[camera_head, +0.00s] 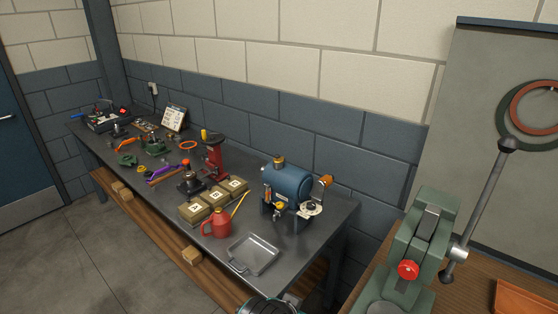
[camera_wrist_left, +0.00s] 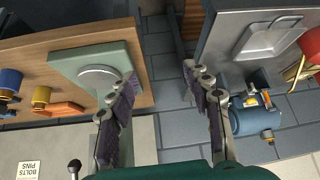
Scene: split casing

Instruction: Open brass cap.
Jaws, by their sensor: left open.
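A blue cylindrical casing (camera_head: 287,187) stands on the right part of the grey bench. A brass-coloured cap (camera_head: 279,161) sits on its top; I cannot tell how firmly it is seated. The casing also shows in the left wrist view (camera_wrist_left: 256,121), right of the fingers, with small brass fittings on it. My left gripper (camera_wrist_left: 161,78) is open and empty between the two benches, apart from the casing. In the head view only a dark part of my left arm shows at the bottom edge. My right gripper is not in view.
A metal tray (camera_head: 254,255), a red can (camera_head: 216,225) and labelled boxes (camera_head: 213,201) lie near the casing. A red press (camera_head: 214,156) stands behind the boxes. A green lever machine (camera_head: 415,250) stands on the wooden bench at right. A gap separates the benches.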

